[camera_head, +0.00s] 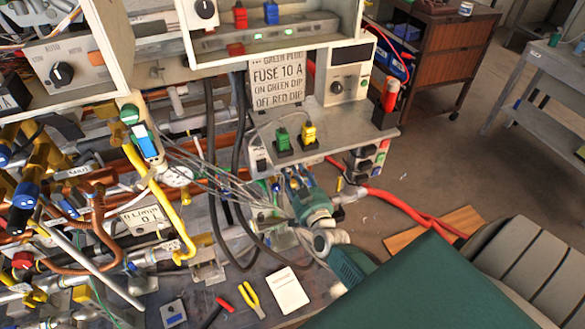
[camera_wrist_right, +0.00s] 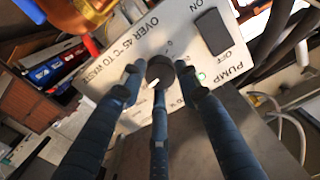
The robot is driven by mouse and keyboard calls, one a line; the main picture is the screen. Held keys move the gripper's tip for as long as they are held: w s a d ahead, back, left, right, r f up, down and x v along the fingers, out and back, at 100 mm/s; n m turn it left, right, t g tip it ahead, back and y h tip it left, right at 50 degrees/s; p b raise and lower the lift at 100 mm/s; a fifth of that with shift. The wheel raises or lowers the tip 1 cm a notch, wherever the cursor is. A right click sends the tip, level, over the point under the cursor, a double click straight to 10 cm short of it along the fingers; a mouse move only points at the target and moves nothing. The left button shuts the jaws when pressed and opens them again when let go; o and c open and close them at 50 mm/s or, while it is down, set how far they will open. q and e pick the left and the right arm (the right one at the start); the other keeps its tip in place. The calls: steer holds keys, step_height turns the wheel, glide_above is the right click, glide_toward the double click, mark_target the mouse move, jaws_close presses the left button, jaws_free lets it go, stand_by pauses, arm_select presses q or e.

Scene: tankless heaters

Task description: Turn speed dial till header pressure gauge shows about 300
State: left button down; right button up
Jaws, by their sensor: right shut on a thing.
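The dark round speed dial (camera_wrist_right: 160,69) sits on a pale panel (camera_wrist_right: 150,40) in the right wrist view. The panel carries a black rocker switch and the words PUMP, ON and OFF. My right gripper (camera_wrist_right: 160,82) is shut on the dial, its dark fingers around the knob. In the head view my right gripper (camera_head: 295,178) is at the panel under the shelf and hides the dial. My left gripper is not in view.
Green and yellow plugs (camera_head: 295,138) stand on the shelf above my right gripper. Thin grey wires and black hoses run close to its left. Yellow pliers (camera_head: 251,299) and a white card (camera_head: 287,290) lie on the bench in front. Red hoses (camera_head: 410,208) run to the right.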

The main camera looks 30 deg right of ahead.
steer(key=shift+f+m, duration=0.2)
steer(key=shift+m, duration=0.1)
steer(key=o, duration=1.1)
steer(key=shift+o, duration=0.2)
steer(key=v, duration=1.2)
steer(key=shift+f, duration=0.1)
